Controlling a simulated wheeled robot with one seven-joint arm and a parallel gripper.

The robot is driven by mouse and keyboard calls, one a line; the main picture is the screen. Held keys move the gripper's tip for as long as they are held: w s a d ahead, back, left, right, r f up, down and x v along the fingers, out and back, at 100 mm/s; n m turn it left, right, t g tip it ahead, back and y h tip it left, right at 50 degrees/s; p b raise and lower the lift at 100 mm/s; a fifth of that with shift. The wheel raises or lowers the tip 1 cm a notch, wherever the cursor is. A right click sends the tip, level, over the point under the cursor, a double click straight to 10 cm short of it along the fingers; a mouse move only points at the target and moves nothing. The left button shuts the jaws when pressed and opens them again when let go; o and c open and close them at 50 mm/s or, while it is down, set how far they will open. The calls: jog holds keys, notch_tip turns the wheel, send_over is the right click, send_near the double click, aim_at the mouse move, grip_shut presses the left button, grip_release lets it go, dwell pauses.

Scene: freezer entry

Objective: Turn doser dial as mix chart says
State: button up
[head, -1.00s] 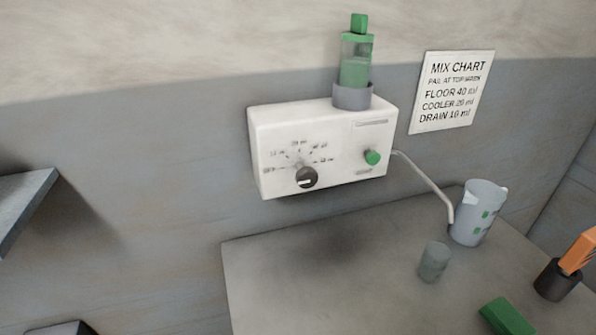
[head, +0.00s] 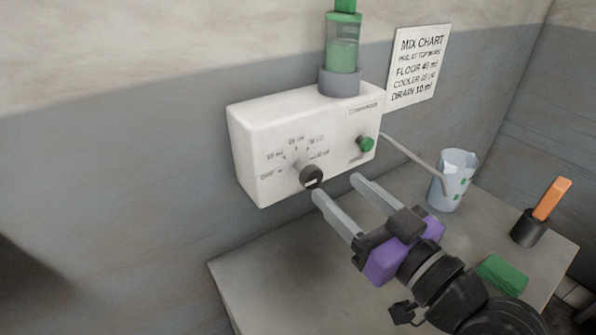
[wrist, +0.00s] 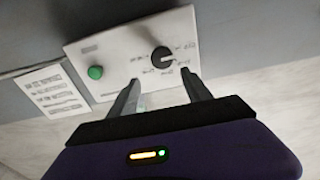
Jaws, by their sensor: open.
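The white doser box (head: 262,128) is on the wall, with a black dial (head: 311,177) low on its front, ringed by blurred ml marks. The dial's white mark is too small to read surely. A green button (head: 366,144) is on the box's right side. The mix chart (head: 417,66) lists FLOOR 40 ml, a blurred COOLER line and DRAIN 10 ml. My gripper (head: 336,186) is open and empty in front of the box, its left finger near the dial. In the wrist view the dial (wrist: 161,56) lies ahead of the open fingers, apart from them.
A green bottle (head: 343,50) stands in the box's top collar. A bent spout (head: 412,160) runs to a clear jug (head: 454,180) on the grey table (head: 262,285). A black holder with an orange handle (head: 546,200) and a green pad (head: 502,274) are at the right.

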aim_at(316, 179)
jog(key=shift+n+g, duration=0.3)
jog(key=shift+s+a+f+p+x, duration=0.15)
jog(key=shift+p+x, duration=0.2)
jog(key=shift+x, duration=0.95)
jog(key=shift+a+f+p+x, duration=0.1)
jog(key=shift+f+p+x, duration=0.15)
jog(key=shift+x, duration=1.05)
jog(key=shift+s+a+f+p+x, duration=0.1)
jog(key=shift+p+x, duration=0.3)
jog(key=shift+x, duration=0.9)
grip_shut()
jog(key=shift+m, duration=0.4)
jog(key=m+p, duration=0.2)
jog(key=m, duration=0.1)
jog(key=shift+w+d, duration=0.1)
jog(key=shift+m+p, duration=1.35)
jog(key=shift+m, duration=1.15)
jog(key=shift+d+f, duration=0.1)
